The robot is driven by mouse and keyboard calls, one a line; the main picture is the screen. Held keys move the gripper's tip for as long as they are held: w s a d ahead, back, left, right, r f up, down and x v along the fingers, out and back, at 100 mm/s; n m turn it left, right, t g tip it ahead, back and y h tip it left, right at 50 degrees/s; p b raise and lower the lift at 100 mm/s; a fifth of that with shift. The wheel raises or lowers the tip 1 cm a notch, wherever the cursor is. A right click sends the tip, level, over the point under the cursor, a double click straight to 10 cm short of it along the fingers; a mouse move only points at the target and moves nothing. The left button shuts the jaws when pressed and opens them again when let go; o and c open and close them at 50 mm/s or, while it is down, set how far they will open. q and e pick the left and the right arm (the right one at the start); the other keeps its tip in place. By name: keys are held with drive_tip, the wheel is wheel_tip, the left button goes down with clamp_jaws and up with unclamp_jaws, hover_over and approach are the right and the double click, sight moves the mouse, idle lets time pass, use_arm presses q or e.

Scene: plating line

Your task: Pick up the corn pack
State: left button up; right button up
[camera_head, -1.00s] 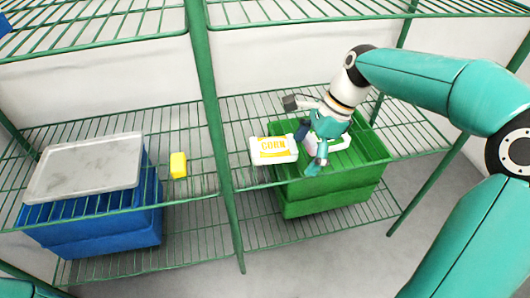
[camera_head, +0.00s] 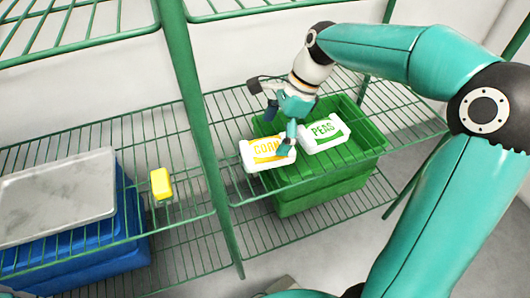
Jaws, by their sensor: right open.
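The other finger is over the pack's far side. I cannot tell whether the fingers touch it. My left gripper is not in view.
A white peas pack (camera_head: 324,132) with a green label lies close to the right. At left are a yellow block (camera_head: 160,184), a grey tray (camera_head: 62,195) and a blue crate (camera_head: 122,250). A green post (camera_head: 186,75) stands left of the corn pack.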

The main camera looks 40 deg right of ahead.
sight(267, 148)
drive_tip(key=b+x, duration=0.2)
drive_tip(key=x, duration=0.3)
drive_tip(key=shift+b, duration=0.3)
drive_tip(key=c, duration=1.4)
drive_tip(key=shift+o, duration=0.2)
